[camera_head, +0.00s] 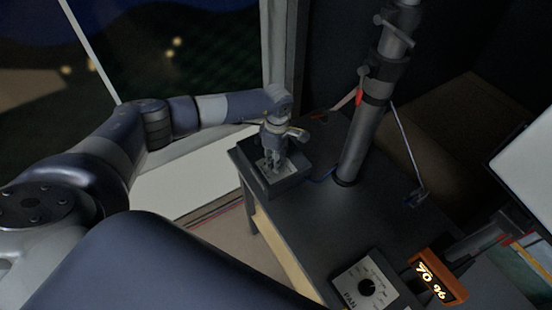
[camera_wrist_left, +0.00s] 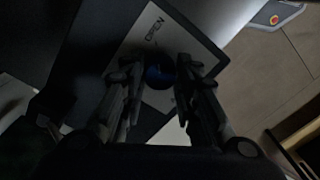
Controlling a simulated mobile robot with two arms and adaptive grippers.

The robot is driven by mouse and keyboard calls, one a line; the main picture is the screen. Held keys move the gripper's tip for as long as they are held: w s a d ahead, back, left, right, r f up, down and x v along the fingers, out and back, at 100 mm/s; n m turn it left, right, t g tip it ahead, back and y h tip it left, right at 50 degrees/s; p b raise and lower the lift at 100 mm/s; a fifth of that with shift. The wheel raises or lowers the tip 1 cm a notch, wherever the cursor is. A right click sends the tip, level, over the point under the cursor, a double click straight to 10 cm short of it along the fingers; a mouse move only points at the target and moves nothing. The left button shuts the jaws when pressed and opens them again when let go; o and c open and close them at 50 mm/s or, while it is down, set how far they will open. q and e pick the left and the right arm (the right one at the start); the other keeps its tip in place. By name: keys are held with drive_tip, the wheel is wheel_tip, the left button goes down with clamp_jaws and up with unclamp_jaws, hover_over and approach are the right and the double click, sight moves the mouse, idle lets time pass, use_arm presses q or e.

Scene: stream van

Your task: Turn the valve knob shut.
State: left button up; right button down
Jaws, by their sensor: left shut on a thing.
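The valve knob (camera_wrist_left: 158,75) is a round, dark blue knob on a light plate (camera_wrist_left: 152,38) marked "OPEN" in the left wrist view. In the head view the plate sits on top of a dark box (camera_head: 288,183) at the far left corner of the table. My left gripper (camera_head: 273,166) points down onto this box, and its fingers hide most of the knob. In the left wrist view the fingers of the left gripper (camera_wrist_left: 158,92) stand on either side of the knob and are shut on it. My right gripper is not in view.
A dark table (camera_head: 320,225) carries a thick grey pole (camera_head: 363,135) just right of the box. A screen (camera_head: 528,170) is at the right.

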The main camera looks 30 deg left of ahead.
use_arm(q)
drive_tip(key=shift+n, duration=0.3)
drive_tip(key=n+b, duration=0.2)
drive_tip(key=n, duration=0.1)
drive_tip(key=shift+f, duration=0.15)
drive_tip(key=n+b, duration=0.2)
drive_tip(key=n, duration=0.2)
drive_tip(key=shift+n, duration=0.4)
drive_tip(key=n+b, duration=0.1)
drive_tip(key=n, duration=0.3)
drive_tip(key=shift+n+b, duration=0.3)
drive_tip(key=shift+b, duration=0.1)
drive_tip(key=n, duration=0.2)
drive_tip(key=n+b, duration=0.1)
drive_tip(key=n, duration=0.1)
drive_tip(key=shift+r+n, duration=0.2)
drive_tip(key=shift+n, duration=0.2)
drive_tip(key=o, duration=1.1)
drive_tip(key=shift+s, duration=0.1)
drive_tip(key=shift+c, duration=0.2)
